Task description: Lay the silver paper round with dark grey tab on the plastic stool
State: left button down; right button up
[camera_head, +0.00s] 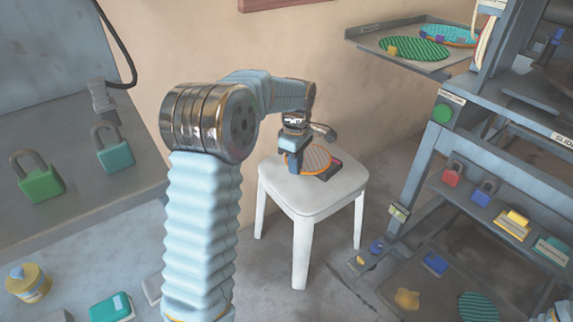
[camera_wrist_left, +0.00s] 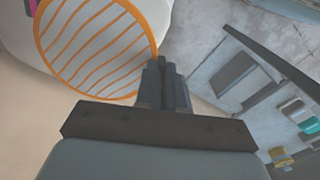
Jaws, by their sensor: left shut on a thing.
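The round (camera_head: 315,159), silver-grey with orange stripes and an orange rim, is at the white plastic stool (camera_head: 315,193). In the left wrist view the round (camera_wrist_left: 95,45) fills the upper left, with pale stool surface (camera_wrist_left: 18,35) behind it. My left gripper (camera_head: 294,164) is over the stool seat. Its fingers (camera_wrist_left: 162,85) are shut on the round's near edge, where the dark grey tab would be; the fingers hide the grip. The round looks tilted in the head view. I cannot tell whether it touches the seat. My right gripper is not in view.
A small dark item with some pink (camera_head: 331,169) shows beside the round at the seat. A grey rack (camera_head: 430,150) with padlocks and blocks stands right of the stool. A wall tray (camera_head: 372,38) holds green and teal rounds. A padlock bench (camera_head: 75,150) is at left.

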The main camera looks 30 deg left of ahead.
pick_arm(q)
jog(key=w+a+f, duration=0.4)
jog(key=a, duration=0.3)
send_over(279, 177)
jog(key=s+d, duration=0.1)
notch_tip(279, 177, down, 4)
jog(key=shift+r+p, duration=0.1)
jog(key=shift+p, duration=0.3)
jog(key=shift+w+a+f, duration=0.25)
jog(key=shift+f, duration=0.2)
jog(key=shift+w+a+f, duration=0.1)
jog(key=shift+a+f, duration=0.05)
jog(key=shift+f, duration=0.85)
jog(key=shift+w+a+f, duration=0.1)
jog(key=shift+f, duration=0.85)
jog(key=c, duration=1.2)
grip_release()
jog(key=shift+f, duration=0.1)
jog(key=shift+c, duration=0.2)
notch_tip(279, 177, up, 12)
jog(key=shift+p, duration=0.35)
